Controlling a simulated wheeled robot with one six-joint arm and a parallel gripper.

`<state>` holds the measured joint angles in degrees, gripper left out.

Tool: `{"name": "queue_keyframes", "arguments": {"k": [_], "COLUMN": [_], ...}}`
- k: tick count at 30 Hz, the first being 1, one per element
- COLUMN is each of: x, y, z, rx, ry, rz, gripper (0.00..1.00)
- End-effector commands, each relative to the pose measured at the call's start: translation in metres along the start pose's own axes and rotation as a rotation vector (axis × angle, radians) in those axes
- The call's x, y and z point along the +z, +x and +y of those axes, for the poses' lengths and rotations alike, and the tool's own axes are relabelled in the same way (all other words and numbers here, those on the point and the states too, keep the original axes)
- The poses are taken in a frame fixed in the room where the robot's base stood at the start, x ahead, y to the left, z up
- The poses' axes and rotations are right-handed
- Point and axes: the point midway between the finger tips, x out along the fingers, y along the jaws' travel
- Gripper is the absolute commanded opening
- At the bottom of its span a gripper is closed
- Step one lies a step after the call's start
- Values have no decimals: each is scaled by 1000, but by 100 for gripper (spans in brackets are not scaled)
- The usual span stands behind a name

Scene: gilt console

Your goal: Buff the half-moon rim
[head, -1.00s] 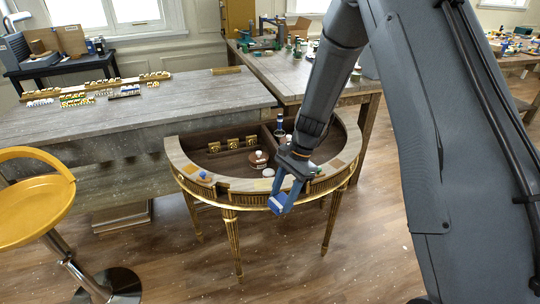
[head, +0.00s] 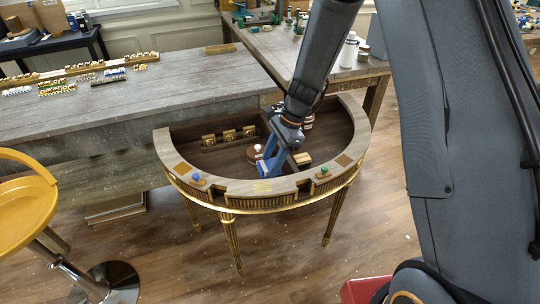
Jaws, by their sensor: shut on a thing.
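The half-moon console with a pale wood rim (head: 226,187) and gilt fluted apron stands in the middle of the head view. My gripper (head: 268,168) points down at the inner side of the rim's front stretch. Its blue fingers are shut on a small blue-and-white piece (head: 264,165), mostly hidden by the fingers; I cannot tell whether it touches the rim. A yellowish patch (head: 262,187) lies on the rim just in front of the gripper. Darker patches show on the rim at left (head: 182,167) and right (head: 344,160).
A blue-topped piece (head: 197,178) and a green-topped piece (head: 324,171) stand on the rim. Inside are gilt fittings (head: 228,136), a brown jar (head: 254,152) and a wooden block (head: 302,158). A grey table (head: 150,105) stands behind; a yellow stool (head: 25,205) is at left.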

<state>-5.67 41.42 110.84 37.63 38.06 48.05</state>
Motion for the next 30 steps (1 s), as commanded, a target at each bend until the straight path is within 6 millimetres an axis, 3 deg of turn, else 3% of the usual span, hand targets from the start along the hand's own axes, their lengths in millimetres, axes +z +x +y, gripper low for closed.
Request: {"name": "queue_keyframes", "arguments": {"k": [30], "x": [-22], "y": [55], "z": [0], "rx": [2], "ry": [-2], "rz": [0], "gripper": [22]}}
